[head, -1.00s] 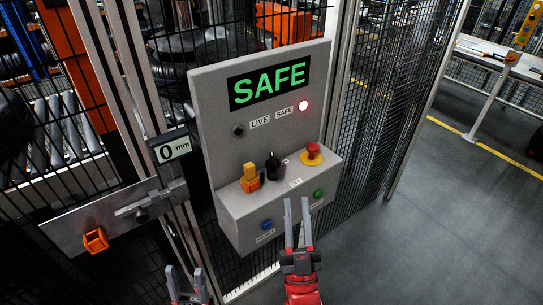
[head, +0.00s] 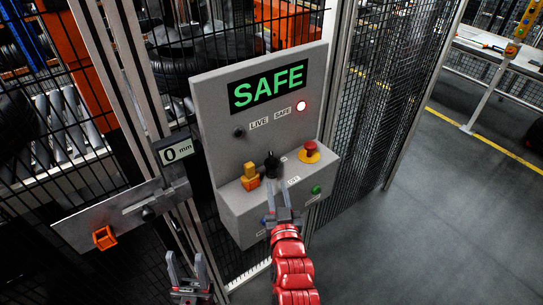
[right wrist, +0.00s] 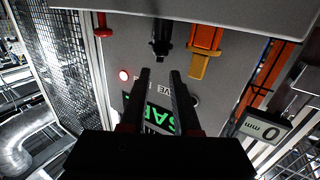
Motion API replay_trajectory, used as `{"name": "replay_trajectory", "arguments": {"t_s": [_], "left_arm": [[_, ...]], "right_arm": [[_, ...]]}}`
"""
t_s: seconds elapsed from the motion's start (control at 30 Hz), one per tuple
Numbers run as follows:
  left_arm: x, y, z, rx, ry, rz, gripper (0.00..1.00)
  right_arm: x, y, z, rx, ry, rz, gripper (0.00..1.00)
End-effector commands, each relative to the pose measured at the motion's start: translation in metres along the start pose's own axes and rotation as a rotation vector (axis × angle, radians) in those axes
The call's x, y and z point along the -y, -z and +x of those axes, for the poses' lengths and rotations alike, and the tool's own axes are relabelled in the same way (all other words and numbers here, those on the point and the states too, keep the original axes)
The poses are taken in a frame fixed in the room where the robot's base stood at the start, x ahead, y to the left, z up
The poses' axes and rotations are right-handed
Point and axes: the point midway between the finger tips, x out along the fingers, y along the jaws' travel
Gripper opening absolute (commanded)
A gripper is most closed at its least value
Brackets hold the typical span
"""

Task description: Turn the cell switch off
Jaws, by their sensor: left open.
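The cell switch appears to be the black rotary knob (head: 272,163) on the sloped top of the grey control box (head: 232,208). It also shows in the right wrist view (right wrist: 161,38), beyond the fingertips and roughly in line with the gap between them. My right gripper (head: 277,183) is open and empty, just in front of the knob and apart from it as far as I can tell. Its fingers also show in the right wrist view (right wrist: 160,73). My left gripper (head: 185,255) is open and empty at the bottom, left of the box.
A yellow-orange block (head: 250,177) sits left of the knob, a red emergency button (head: 311,150) right. Mesh fencing (head: 375,120) stands right.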

Motion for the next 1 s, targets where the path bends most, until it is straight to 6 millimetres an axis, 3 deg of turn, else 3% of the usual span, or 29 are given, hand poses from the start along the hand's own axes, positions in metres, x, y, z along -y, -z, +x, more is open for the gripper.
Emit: {"name": "replay_trajectory", "arguments": {"t_s": [0.2, 0.5, 0.7, 1.0], "left_arm": [[0.001, 0.003, 0.015, 0.000, 0.000, 0.000, 0.50], [0.002, 0.005, 0.030, 0.000, 0.000, 0.000, 0.50], [0.002, 0.006, 0.035, 0.000, 0.000, 0.000, 0.50], [0.002, 0.006, 0.035, 0.000, 0.000, 0.000, 0.50]], "right_arm": [[-0.001, 0.005, 0.047, -0.003, -0.002, -0.001, 0.30], [-0.001, 0.003, 0.097, 0.000, -0.002, -0.001, 0.30], [0.000, 0.001, 0.115, 0.000, -0.001, -0.001, 0.30], [0.000, 0.000, 0.120, -0.001, 0.000, -0.001, 0.30]]}}
